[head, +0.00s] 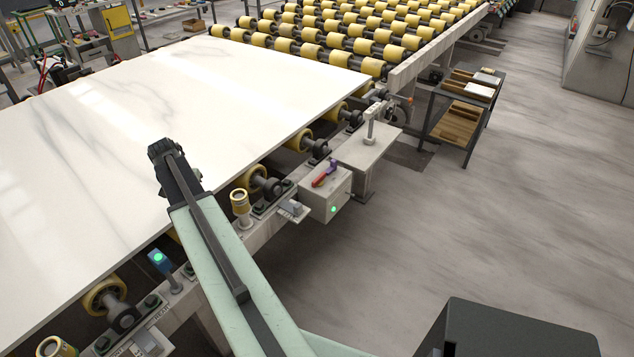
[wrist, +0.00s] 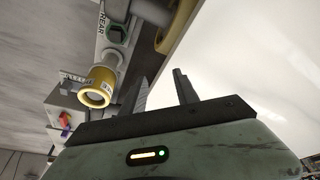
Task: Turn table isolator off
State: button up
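The isolator is a light grey box (head: 320,200) on the near side of the roller table, with a red and purple handle (head: 325,175) on top and a lit green lamp (head: 333,209) on its front. My gripper (head: 163,148) is over the white slab, left of the isolator and clear of it. In the wrist view the isolator box (wrist: 62,112) and its red handle (wrist: 65,119) are at the far left. The two fingers of my gripper (wrist: 163,80) stand apart with nothing between them. The handle's markings are too small to read.
The white slab (head: 250,75) covers much of the table. A yellow-topped post (head: 240,203) stands left of the isolator, with a blue sensor with a green light (head: 159,259) further left. A flat-topped stand (head: 365,147) is just right of the isolator.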

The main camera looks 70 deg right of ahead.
jog(key=s+d+m, duration=0.1)
jog(key=d, duration=0.3)
jog(key=s+d+m, duration=0.1)
jog(key=s+d, duration=0.1)
jog(key=d, duration=0.2)
jog(key=s+d+f, duration=0.1)
jog(key=s+d, duration=0.1)
jog(key=d, duration=0.2)
jog(key=shift+s+d+f+m+h+b, duration=0.1)
jog(key=shift+s+d+m+h+b, duration=0.1)
jog(key=shift+d+m+h+b, duration=0.2)
jog(key=m+g+b, duration=0.2)
jog(key=m, duration=0.3)
send_near(319, 177)
jog(key=shift+s+f, duration=0.1)
jog(key=shift+f, duration=0.45)
jog(key=b+x, duration=0.7)
jog(key=x, duration=0.1)
jog(key=shift+d, duration=0.1)
jog(key=shift+r, duration=0.15)
grip_shut()
